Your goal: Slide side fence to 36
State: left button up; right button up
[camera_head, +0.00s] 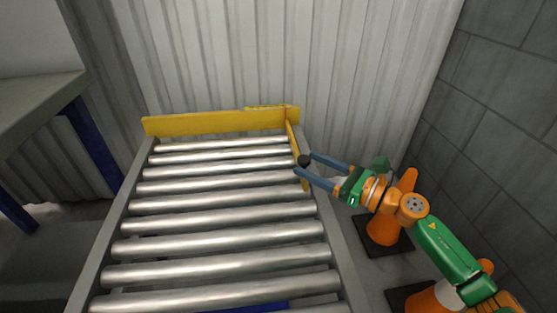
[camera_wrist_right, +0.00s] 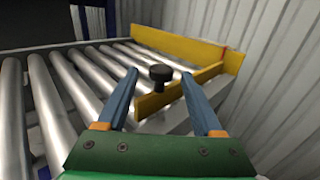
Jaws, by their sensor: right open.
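The side fence (camera_head: 293,143) is a short yellow bar along the right side of the roller table, its far end near the yellow back fence (camera_head: 205,123). In the right wrist view the side fence (camera_wrist_right: 182,90) carries a dark round knob (camera_wrist_right: 160,74) on a stem. The knob (camera_head: 304,160) also shows in the head view. My right gripper (camera_head: 303,163) is open, its blue fingers on either side of the knob. In the wrist view the fingers (camera_wrist_right: 162,73) stand apart with gaps to the knob. Scale numbers cannot be read. My left gripper is not in view.
The roller table (camera_head: 220,222) has several steel rollers inside a grey frame. A grey bench (camera_head: 38,112) with blue legs stands at the left. Orange cones (camera_head: 383,229) stand on the floor at the right, below my right arm. A corrugated wall is close behind.

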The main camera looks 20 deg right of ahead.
aim_at(299, 158)
jog(key=shift+w+a+r, duration=0.2)
jog(key=shift+w+r, duration=0.1)
jog(key=shift+w, duration=0.1)
jog(key=x, duration=0.3)
jog(key=shift+w+a+f+p, duration=0.1)
jog(key=shift+w+a+p, duration=0.1)
jog(key=shift+w+p, duration=0.2)
jog(key=shift+w+a, duration=0.15)
jog(key=shift+w, duration=0.05)
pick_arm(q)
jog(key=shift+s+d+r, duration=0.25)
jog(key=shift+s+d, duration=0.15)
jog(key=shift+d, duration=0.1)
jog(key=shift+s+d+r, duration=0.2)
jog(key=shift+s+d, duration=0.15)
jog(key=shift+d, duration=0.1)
pick_arm(e)
jog(key=shift+w+a+f, duration=0.1)
jog(key=shift+w+a, duration=0.05)
jog(key=shift+w, duration=0.05)
grip_shut()
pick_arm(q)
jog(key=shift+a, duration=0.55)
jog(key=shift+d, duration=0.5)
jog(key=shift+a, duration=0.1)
